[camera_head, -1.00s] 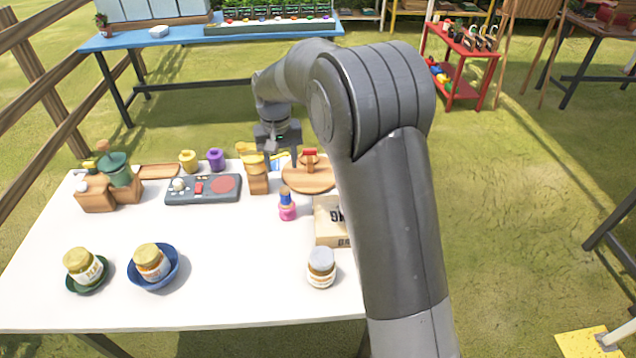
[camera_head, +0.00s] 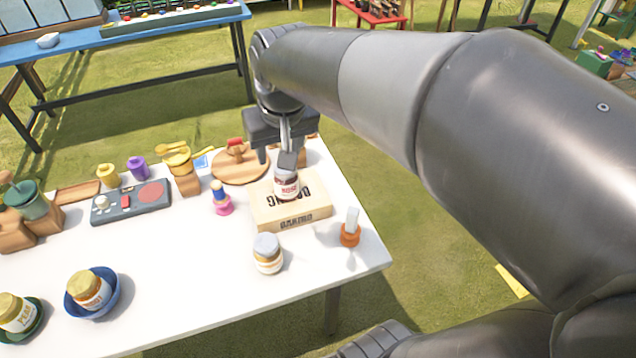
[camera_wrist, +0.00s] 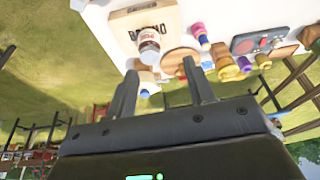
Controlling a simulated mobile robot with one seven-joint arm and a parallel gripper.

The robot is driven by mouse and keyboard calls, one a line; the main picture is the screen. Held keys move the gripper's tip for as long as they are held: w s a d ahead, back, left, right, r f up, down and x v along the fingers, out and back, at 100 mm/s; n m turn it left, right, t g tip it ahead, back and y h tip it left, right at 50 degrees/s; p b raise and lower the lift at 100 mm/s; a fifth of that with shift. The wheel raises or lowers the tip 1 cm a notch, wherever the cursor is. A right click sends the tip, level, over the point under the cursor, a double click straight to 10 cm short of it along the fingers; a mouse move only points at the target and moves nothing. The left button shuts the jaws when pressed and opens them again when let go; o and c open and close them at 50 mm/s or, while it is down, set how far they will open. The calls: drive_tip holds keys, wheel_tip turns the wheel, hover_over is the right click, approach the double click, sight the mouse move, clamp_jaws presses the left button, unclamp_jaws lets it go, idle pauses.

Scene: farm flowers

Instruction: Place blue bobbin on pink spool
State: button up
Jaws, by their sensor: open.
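A pink spool (camera_head: 224,209) stands upright on the white table, left of the cardboard box. A small blue bobbin (camera_head: 219,194) with a tan top sits on it, seemingly in line with it. The stack also shows small in the wrist view, with the pink spool (camera_wrist: 203,39) partly visible. My gripper (camera_head: 275,150) is open and empty, above the far side of the box and right of the stack. Its two fingers (camera_wrist: 160,66) stand apart in the wrist view with nothing between them.
A jar (camera_head: 286,187) stands on the cardboard box (camera_head: 290,213), close to my gripper. Another jar (camera_head: 267,256) and an orange spool (camera_head: 350,237) with a pale top stand nearer. A round wooden board (camera_head: 238,168) lies behind the stack. The table's front middle is clear.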

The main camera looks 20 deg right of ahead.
drive_tip(key=s+d+f+t, duration=0.1)
drive_tip(key=s+d, duration=0.3)
drive_tip(key=s, duration=0.8)
drive_tip(key=shift+f+m+t, duration=0.3)
drive_tip(key=shift+f+t, duration=0.1)
drive_tip(key=shift+t, duration=0.1)
drive_tip(key=shift+s, duration=0.1)
